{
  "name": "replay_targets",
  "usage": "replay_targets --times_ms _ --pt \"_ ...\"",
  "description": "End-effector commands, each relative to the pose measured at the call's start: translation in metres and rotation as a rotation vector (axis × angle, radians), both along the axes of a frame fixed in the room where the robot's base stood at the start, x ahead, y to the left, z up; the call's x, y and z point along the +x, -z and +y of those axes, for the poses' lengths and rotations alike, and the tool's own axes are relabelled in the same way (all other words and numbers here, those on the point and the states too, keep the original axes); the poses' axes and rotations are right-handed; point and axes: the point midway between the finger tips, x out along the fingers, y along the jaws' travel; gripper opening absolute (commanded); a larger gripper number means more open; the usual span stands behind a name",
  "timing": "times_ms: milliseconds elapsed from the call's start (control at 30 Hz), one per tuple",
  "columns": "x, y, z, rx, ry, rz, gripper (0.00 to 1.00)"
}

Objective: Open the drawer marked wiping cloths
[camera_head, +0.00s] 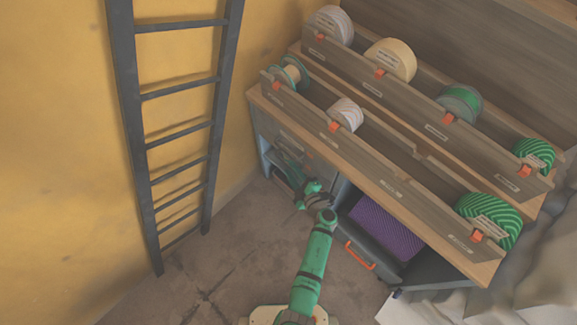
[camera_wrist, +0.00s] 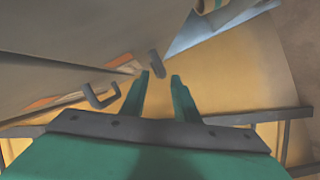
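Grey drawer fronts (camera_head: 312,157) sit under the left end of the wooden bench, partly hidden by my arm. Their labels are too small to read, so I cannot tell which one is marked wiping cloths. In the wrist view, one dark handle (camera_wrist: 101,97) stands out from a grey front at left. A second dark handle (camera_wrist: 157,63) shows just beyond and between the fingertips; I cannot tell whether they touch it. My gripper (camera_wrist: 161,77) has its two green fingers apart with nothing visibly held. In the head view my gripper is beside the drawers, small and partly hidden.
The wooden bench (camera_head: 395,192) carries rows of tape and ribbon rolls. Under it, right of my arm, is a dark open bin with purple material (camera_head: 384,228) and an orange handle (camera_head: 359,256). A dark ladder (camera_head: 178,131) leans by the yellow wall. Floor between is clear.

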Motion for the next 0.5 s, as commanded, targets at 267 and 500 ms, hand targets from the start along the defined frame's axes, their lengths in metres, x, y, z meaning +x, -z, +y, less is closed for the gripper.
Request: replay_targets --times_ms 267,500 --pt "0.024 0.006 0.012 0.000 0.001 -0.001 0.28" --pt "0.027 0.007 0.012 0.000 0.004 0.000 0.28"
